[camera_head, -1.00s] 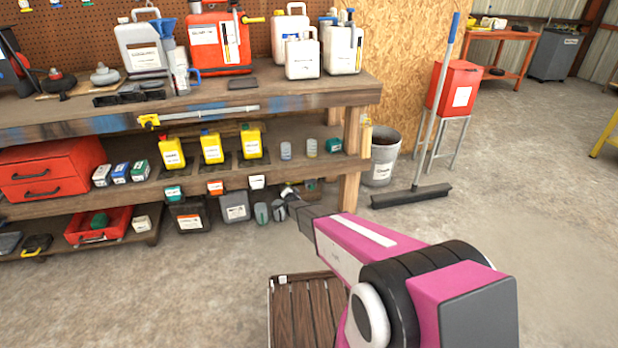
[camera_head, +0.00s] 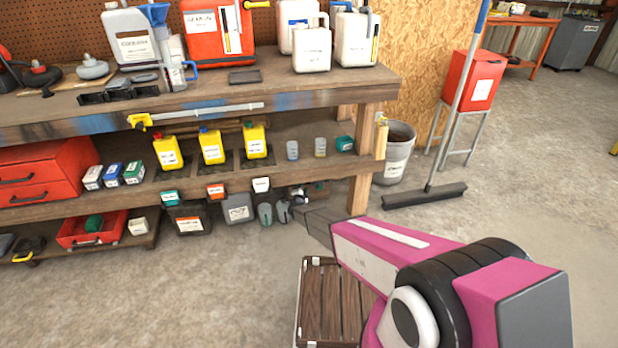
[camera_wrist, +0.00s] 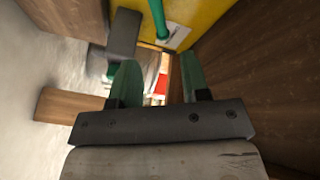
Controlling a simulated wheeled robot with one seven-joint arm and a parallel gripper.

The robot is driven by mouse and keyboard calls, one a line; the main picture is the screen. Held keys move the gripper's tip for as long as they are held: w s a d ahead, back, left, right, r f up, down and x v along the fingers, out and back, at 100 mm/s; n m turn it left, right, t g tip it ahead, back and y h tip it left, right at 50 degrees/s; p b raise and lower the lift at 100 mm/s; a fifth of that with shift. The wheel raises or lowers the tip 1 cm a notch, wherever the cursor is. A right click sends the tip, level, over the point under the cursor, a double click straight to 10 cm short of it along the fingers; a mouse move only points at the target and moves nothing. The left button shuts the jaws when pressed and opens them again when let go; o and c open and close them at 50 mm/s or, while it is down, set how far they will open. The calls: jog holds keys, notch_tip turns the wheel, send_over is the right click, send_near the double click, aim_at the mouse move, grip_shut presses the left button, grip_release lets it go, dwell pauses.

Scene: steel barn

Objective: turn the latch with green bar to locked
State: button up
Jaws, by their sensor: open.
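A green bar (camera_wrist: 159,20) shows at the top of the wrist view, in front of a yellow panel (camera_wrist: 205,14) with a pale plate. I cannot tell the latch's exact setting, as much of it lies out of frame or behind a dark grey block (camera_wrist: 123,34). My gripper (camera_wrist: 160,78) has two green fingers, apart, with nothing clearly held between them. The green bar is beyond the fingers, and I see no contact. In the head view my gripper (camera_head: 300,194) is small and low, by the workbench's right leg; I cannot make out the latch for certain there.
The workbench (camera_head: 280,97) carries jugs and tools, with bottles on its shelf (camera_head: 330,174). A wooden crate (camera_head: 335,305) stands on the floor below my arm. A bucket (camera_head: 394,160) and broom (camera_head: 425,195) stand right. Brown wood (camera_wrist: 270,90) closes the wrist view's right side.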

jog(key=w+d, duration=0.1)
jog(key=w, duration=0.8)
jog(key=shift+w, duration=0.2)
jog(key=shift+c, duration=0.2)
jog(key=shift+d, duration=0.1)
grip_shut()
